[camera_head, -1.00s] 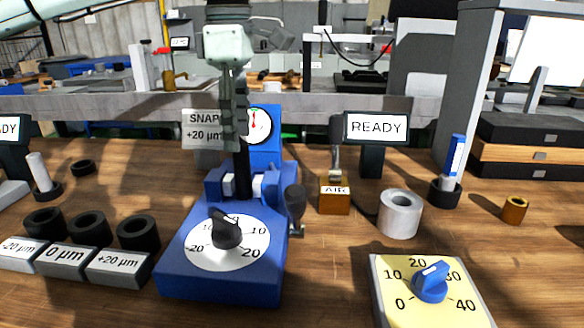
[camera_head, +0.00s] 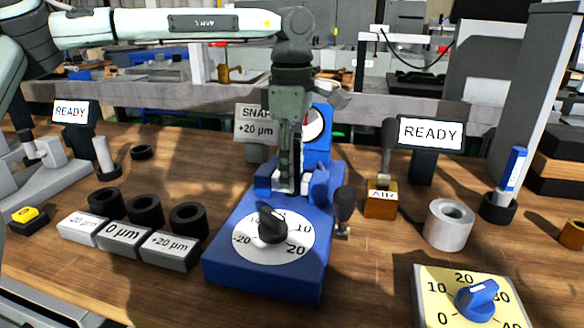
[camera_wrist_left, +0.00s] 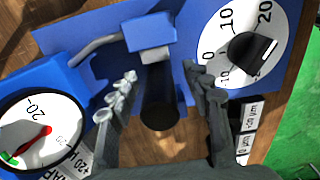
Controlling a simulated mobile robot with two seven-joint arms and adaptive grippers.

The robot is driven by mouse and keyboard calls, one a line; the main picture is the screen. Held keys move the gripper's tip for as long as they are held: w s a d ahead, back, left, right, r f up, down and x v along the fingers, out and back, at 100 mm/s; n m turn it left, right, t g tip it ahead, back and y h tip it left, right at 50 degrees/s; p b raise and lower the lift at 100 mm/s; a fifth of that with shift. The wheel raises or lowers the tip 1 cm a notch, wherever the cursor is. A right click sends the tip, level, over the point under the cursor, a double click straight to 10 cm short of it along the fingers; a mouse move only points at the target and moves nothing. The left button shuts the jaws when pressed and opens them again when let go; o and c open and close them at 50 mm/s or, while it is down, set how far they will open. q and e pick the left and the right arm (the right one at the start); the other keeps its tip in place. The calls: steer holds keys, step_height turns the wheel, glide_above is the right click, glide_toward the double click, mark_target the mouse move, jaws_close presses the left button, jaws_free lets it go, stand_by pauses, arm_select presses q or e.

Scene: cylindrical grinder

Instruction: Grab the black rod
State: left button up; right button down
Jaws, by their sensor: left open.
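The black rod (camera_wrist_left: 160,110) stands between the jaws of the blue gauge (camera_head: 262,270), which has a white dial and a black knob. In the left wrist view I see the rod nearly end-on, between my fingers. My left gripper (camera_head: 287,182) points down over the gauge jaws, and its fingers hide most of the rod in the head view. In the left wrist view my left gripper (camera_wrist_left: 160,76) is open, one finger on each side of the rod, with gaps visible. My right gripper is not in view.
Black rings (camera_head: 145,210) stand behind labelled grey blocks (camera_head: 122,237) at the left. A lever (camera_head: 344,205) sits close to the gauge's right side. Further right are the AIR box (camera_head: 381,200), a grey hollow cylinder (camera_head: 448,225) and a yellow dial panel (camera_head: 425,290).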

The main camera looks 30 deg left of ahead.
arm_select(q)
jaws_close()
steer(key=shift+r, duration=0.15)
stand_by(0.4)
